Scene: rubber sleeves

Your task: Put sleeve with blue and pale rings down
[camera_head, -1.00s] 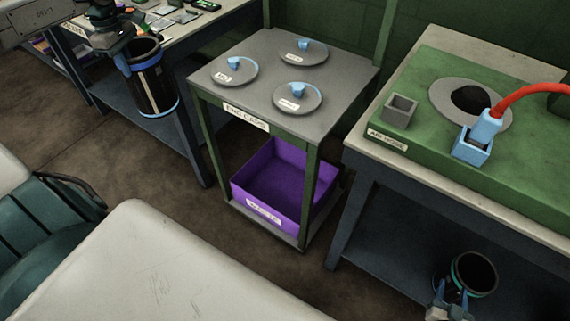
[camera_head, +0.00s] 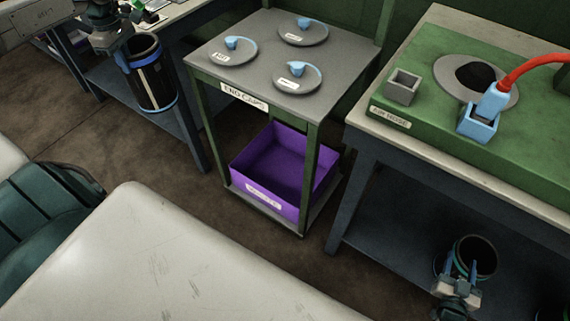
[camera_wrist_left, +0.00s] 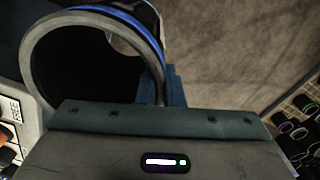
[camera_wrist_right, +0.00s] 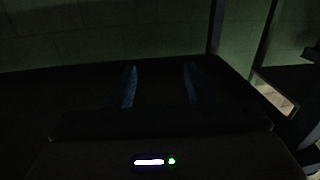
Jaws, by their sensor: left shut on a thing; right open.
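The sleeve with blue and pale rings (camera_head: 154,82) is a black, open-ended tube with a blue band near its top, seen at the upper left of the head view. My left gripper (camera_head: 127,50) is shut on its upper wall, and the sleeve hangs slightly tilted in front of the left bench. In the left wrist view the sleeve's open mouth and blue band (camera_wrist_left: 122,22) fill the upper left. My right gripper (camera_head: 462,268) is open at the lower right, by a dark sleeve with a greenish ring (camera_head: 487,257). In the dim right wrist view its fingers (camera_wrist_right: 160,85) stand apart with nothing visible between them.
An end-caps stand (camera_head: 262,67) holds three round lids, with a purple bin (camera_head: 265,180) on its lower shelf. The green air-hose bench (camera_head: 430,125) stands at the right with a red hose. A pale surface (camera_head: 180,265) and a green chair (camera_head: 40,225) are in front.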

